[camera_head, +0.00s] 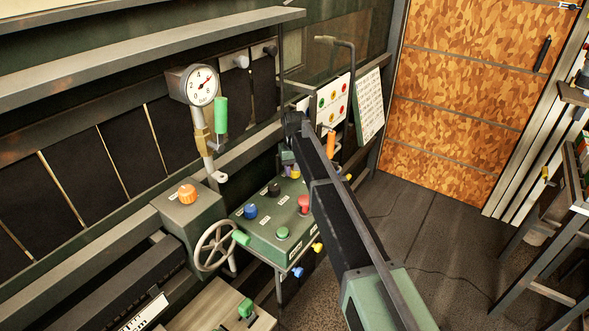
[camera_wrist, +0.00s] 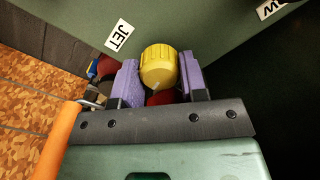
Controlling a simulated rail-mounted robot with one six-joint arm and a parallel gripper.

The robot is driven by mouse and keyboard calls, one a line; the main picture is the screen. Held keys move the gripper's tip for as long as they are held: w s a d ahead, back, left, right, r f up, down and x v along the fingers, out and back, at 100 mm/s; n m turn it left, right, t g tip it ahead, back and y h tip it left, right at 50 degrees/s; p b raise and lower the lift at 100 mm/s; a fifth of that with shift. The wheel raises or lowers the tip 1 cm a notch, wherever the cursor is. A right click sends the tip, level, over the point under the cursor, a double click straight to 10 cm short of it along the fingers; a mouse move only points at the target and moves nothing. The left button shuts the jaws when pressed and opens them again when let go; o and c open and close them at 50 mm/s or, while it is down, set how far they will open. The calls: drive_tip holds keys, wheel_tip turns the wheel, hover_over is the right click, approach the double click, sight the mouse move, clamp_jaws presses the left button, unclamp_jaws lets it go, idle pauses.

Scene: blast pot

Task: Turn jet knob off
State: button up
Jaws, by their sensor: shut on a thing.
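The jet knob (camera_wrist: 158,66) is a yellow ribbed knob on a green panel (camera_wrist: 185,22), beside a white label reading JET (camera_wrist: 119,35). A thin light mark shows on its lower side. My gripper (camera_wrist: 157,82) has purple pads on both sides of the knob and is shut on it. In the head view my gripper (camera_head: 289,158) is at the far end of the green control box (camera_head: 262,240), where my arm partly hides the knob.
On the box are blue (camera_head: 250,211), black (camera_head: 273,190), red (camera_head: 304,202) and green (camera_head: 282,233) controls. A handwheel (camera_head: 215,246), an orange knob (camera_head: 187,193) and a pressure gauge (camera_head: 201,84) stand left. An orange handle (camera_wrist: 57,142) is close beside my gripper.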

drive_tip(key=shift+n, duration=1.5)
drive_tip(key=o, duration=0.9)
